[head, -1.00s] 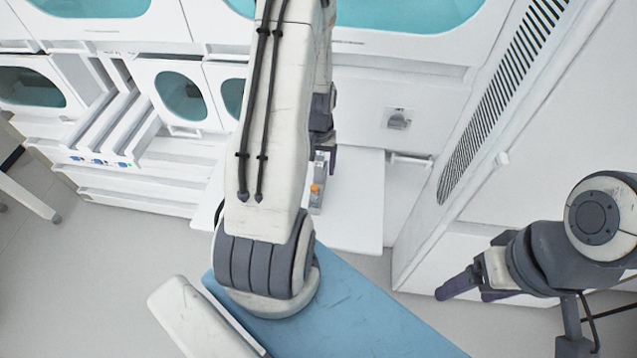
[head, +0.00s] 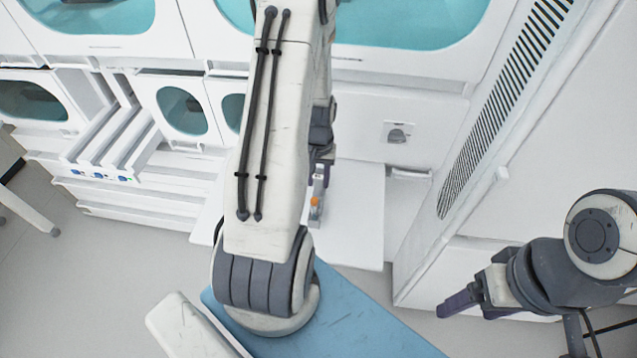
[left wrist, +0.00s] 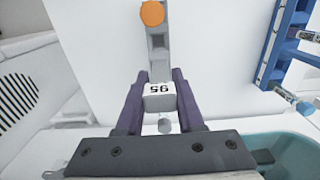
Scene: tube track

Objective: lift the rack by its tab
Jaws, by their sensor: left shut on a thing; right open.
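In the left wrist view a narrow grey rack (left wrist: 158,60) has a round orange cap (left wrist: 151,13) at its far end and a dark square opening below it. Its near end is a white tab (left wrist: 159,98) marked 95, seen upside down. My left gripper's purple fingers (left wrist: 160,78) are shut on this tab from both sides. In the head view the rack (head: 316,215), with its orange cap, shows over the white tabletop, partly hidden by my left arm and gripper (head: 322,160). I cannot tell if it clears the surface. My right gripper (head: 458,302) is open and empty at the right.
A blue rack (left wrist: 284,45) with tubes stands beside it in the left wrist view. White wall machines with teal windows (head: 182,110) line the back. A tall vented white cabinet (head: 500,120) rises to the right. The tabletop right of the rack (head: 355,225) is clear.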

